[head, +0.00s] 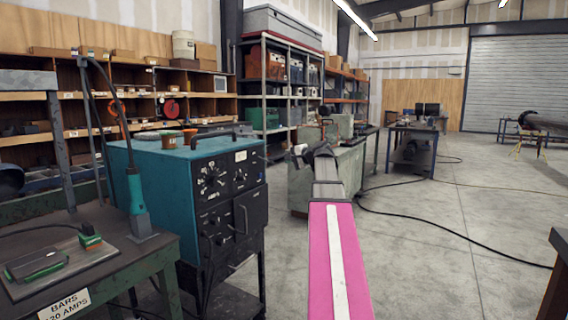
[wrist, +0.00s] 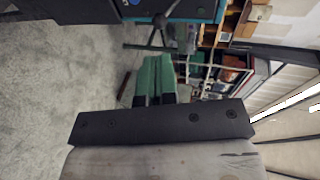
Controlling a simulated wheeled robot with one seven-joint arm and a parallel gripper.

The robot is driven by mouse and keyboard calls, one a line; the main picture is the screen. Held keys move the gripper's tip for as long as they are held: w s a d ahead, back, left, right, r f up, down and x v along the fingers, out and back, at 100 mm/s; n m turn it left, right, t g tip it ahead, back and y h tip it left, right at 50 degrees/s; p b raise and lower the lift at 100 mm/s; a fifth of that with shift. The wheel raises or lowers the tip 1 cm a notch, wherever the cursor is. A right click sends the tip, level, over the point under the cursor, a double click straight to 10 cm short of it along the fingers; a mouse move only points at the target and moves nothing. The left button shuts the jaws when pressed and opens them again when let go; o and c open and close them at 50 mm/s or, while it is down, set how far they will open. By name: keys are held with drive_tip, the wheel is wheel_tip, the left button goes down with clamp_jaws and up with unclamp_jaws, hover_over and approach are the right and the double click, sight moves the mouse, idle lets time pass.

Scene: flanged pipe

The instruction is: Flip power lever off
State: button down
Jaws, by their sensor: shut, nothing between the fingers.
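The teal power unit (head: 185,180) stands left of centre in the head view. Its black front panel (head: 228,195) carries dials, knobs and small handles; I cannot tell which of these is the power lever. My gripper (head: 304,152) is at the end of my arm, right of the unit and apart from it. In the wrist view, my gripper's green fingers (wrist: 155,62) are together and empty. Part of a teal body, apparently the unit (wrist: 195,10), shows at the top of the wrist view, beyond the fingertips.
A green workbench (head: 150,255) with a torch-like tool (head: 137,200) and a small green block (head: 38,265) stands at the front left. Shelves (head: 280,85) line the back. A greenish cabinet (head: 345,180) stands behind my arm. Cables cross the open concrete floor (head: 450,215) at right.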

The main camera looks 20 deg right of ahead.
drive_tip(key=v, duration=0.6)
idle(0.4)
